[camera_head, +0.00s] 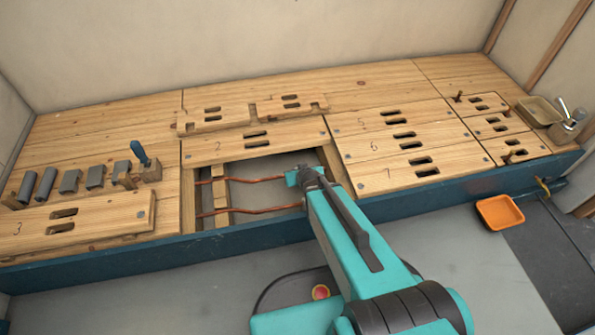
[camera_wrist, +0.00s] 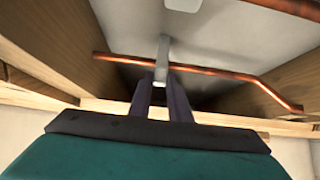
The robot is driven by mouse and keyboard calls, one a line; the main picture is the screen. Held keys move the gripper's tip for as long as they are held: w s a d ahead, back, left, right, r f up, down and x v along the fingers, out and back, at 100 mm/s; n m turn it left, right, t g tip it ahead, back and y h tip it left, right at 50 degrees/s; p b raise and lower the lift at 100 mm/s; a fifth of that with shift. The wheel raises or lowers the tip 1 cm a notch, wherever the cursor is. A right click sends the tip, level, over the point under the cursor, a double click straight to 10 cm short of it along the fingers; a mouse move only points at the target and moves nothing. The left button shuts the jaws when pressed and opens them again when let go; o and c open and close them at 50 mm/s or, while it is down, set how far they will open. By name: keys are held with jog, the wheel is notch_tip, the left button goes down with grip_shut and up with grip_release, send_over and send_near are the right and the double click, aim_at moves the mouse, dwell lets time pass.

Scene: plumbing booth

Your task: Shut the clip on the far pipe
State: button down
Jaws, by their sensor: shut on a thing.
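Two copper pipes cross the open bay in the floor. The far pipe (camera_head: 258,180) runs up to my gripper (camera_wrist: 163,84), and the near pipe (camera_head: 265,210) lies closer to the front edge. In the wrist view the far pipe (camera_wrist: 220,75) runs across just past my fingertips. A light grey clip (camera_wrist: 162,58) stands between my fingertips and crosses the pipe. My fingers are shut on it. My arm and wrist hide the clip in the head view. I cannot tell whether the clip is closed around the pipe.
Wooden bay walls (camera_wrist: 50,55) stand close on both sides of my gripper. A wooden crosspiece (camera_head: 221,190) lies under the pipes. Slotted boards (camera_head: 253,145) surround the bay. An upright blue-handled tool (camera_head: 139,152) and grey pipe pieces (camera_head: 95,177) are left; an orange tray (camera_head: 500,212) is right.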

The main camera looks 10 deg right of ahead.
jog(key=shift+s+f+t, duration=0.1)
jog(key=shift+f+t, duration=0.05)
jog(key=shift+t, duration=0.15)
dwell(0.4)
jog(key=c, duration=1.6)
grip_release()
jog(key=shift+c, duration=0.2)
jog(key=shift+s+r+p, duration=0.1)
jog(key=shift+r+p, duration=0.1)
jog(key=shift+p, duration=0.1)
jog(key=p+v, duration=1.3)
jog(key=p, duration=0.7)
jog(key=shift+s, duration=0.2)
jog(key=shift+r, duration=0.1)
